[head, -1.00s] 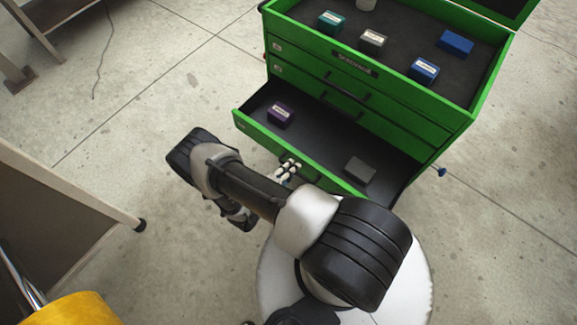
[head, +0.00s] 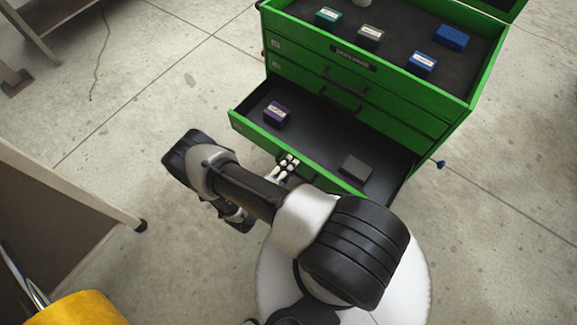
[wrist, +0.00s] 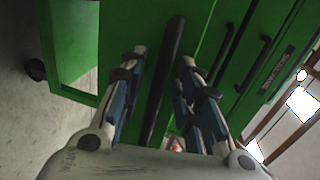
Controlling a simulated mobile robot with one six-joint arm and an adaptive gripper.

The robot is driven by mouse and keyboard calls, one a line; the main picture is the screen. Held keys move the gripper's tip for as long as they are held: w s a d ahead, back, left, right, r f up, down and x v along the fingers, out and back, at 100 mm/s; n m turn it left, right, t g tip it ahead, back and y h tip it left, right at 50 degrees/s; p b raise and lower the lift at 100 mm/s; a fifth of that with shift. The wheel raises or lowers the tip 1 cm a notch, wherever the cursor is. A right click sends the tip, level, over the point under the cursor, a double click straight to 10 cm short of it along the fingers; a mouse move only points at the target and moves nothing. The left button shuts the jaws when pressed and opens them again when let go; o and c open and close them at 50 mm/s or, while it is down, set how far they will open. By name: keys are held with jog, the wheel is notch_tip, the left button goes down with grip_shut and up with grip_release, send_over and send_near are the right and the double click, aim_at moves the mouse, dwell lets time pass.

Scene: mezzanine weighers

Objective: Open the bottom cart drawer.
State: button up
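The green cart (head: 405,105) stands at the upper right in the head view. Its bottom drawer (head: 320,130) is pulled well out and shows its dark inside, with a purple box (head: 277,115) at the left and a dark grey box (head: 356,167) at the right. My gripper (head: 288,163) is at the drawer's front, partly hidden by my arm. In the wrist view my gripper's fingers (wrist: 160,62) stand apart on either side of the dark bar handle (wrist: 165,80). Gaps show between fingers and handle.
The upper drawers (head: 360,88) are shut. Several small boxes lie on the cart's top tray (head: 390,50). A table or panel with a caster (head: 141,225) stands at the left, and a yellow object (head: 75,308) at the lower left. Floor between is clear.

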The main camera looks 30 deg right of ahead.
jog(key=v, duration=1.2)
dwell(0.5)
